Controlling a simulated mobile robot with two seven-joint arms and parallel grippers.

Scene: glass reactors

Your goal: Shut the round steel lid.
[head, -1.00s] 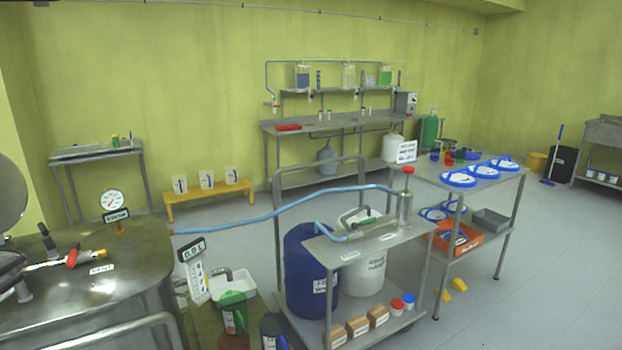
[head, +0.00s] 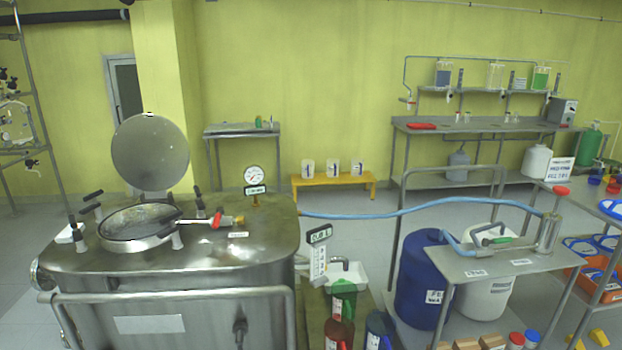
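The round steel lid (head: 150,152) stands open, upright behind the round opening (head: 140,222) on top of the steel vessel (head: 180,250). The opening's rim is exposed, and several black-handled clamps (head: 91,198) stand around it, swung outward. Neither of my grippers shows in the head view.
A red-handled valve (head: 217,219) and a pressure gauge (head: 254,176) rise from the vessel top, right of the opening. A steel rail (head: 170,296) runs along the vessel's front. A blue hose (head: 420,209) leads right to a steel cart (head: 490,262). Coloured jugs (head: 341,318) stand beside the vessel.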

